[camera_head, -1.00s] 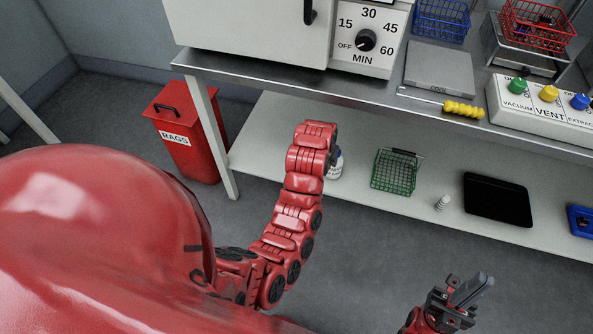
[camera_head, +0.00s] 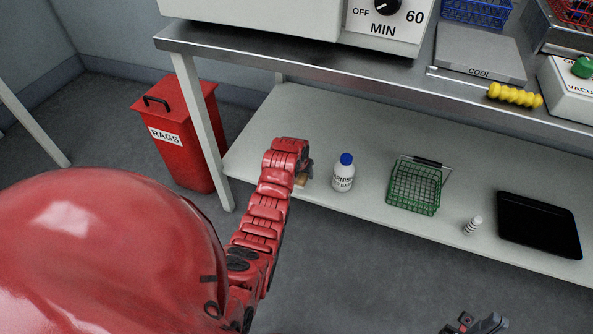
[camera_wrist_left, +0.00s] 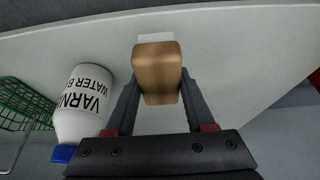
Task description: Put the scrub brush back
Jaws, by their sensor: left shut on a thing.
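My left gripper (camera_wrist_left: 158,105) is shut on the scrub brush (camera_wrist_left: 158,72), a tan wooden block with white bristles at its far side. In the left wrist view the brush is between the two fingers, over or on the pale lower shelf; I cannot tell whether it touches. In the head view the arm hides most of the gripper, and a bit of the tan brush (camera_head: 301,182) shows beside it, left of the varnish bottle. My right gripper (camera_head: 480,323) is partly in view at the bottom edge, with its fingers cut off or unclear.
The white varnish bottle with a blue cap (camera_head: 343,173) stands on the lower shelf (camera_head: 320,125), close beside my left gripper. A green wire basket (camera_head: 414,190), a small white item (camera_head: 473,225) and a black tray (camera_head: 540,224) are further right. A red rags bin (camera_head: 178,135) stands left.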

